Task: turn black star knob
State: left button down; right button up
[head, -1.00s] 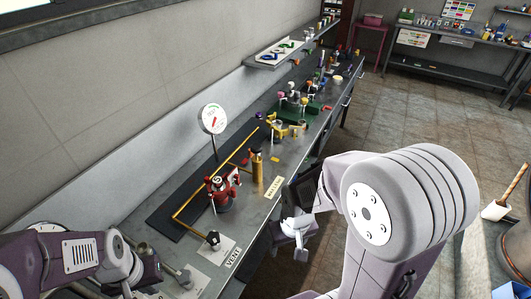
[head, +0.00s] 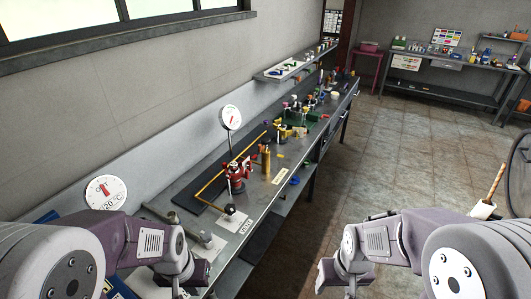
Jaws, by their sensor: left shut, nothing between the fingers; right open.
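The black star knob (head: 230,209) is small in the head view. It sits on a pale plate near the bench's front edge, below the red valve (head: 237,175). A label reading VENT lies beside it. My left gripper (head: 185,290) is at the bottom edge, nearer to me than the knob and apart from it; it is shut and empty, its tips partly cut off. My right gripper (head: 345,288) is at the bottom centre, off the bench's front side over the floor, open and empty. Nothing hides the knob.
A yellow pipe (head: 215,184) and a brass cylinder (head: 265,161) stand near the red valve. A dial gauge (head: 230,117) rises behind it, and another gauge (head: 105,192) stands at the left. Grey pipework (head: 178,225) lies between my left gripper and the knob.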

aim_at(230, 208)
jog(key=i+l+u, duration=0.1)
jog(key=u, duration=0.35)
jog(key=i+l+u, duration=0.1)
jog(key=u, duration=0.4)
jog(key=i+l+u, duration=0.1)
jog(key=l+u, duration=0.15)
jog(key=u, duration=0.2)
jog(key=l+u, duration=0.2)
jog(key=u, duration=0.25)
